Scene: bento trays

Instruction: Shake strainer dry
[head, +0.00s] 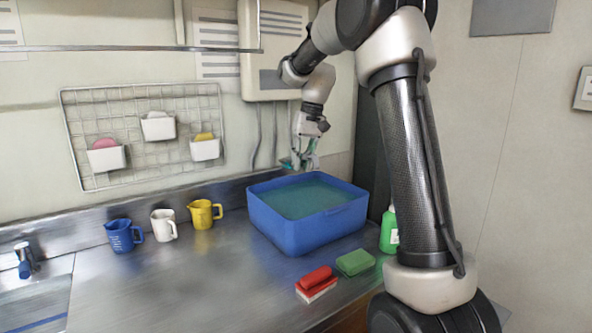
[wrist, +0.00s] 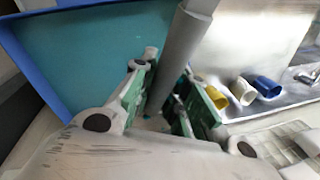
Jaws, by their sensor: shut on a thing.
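My gripper (head: 300,158) hangs above the back rim of the blue tub (head: 285,236), which holds teal water. In the wrist view, its green-padded fingers (wrist: 170,100) are shut on a grey rod, the strainer's handle (wrist: 192,45). The handle runs from between the fingers up past the top of the picture. The strainer's bowl cannot be made out in either view. The tub also shows at the left of the wrist view (wrist: 30,62).
A blue jug (head: 120,236), a white jug (head: 163,225) and a yellow jug (head: 204,214) stand left of the tub. A red brush (head: 316,281), green sponge (head: 355,262) and green bottle (head: 389,232) are at front right. A wire rack (head: 145,135) hangs on the wall.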

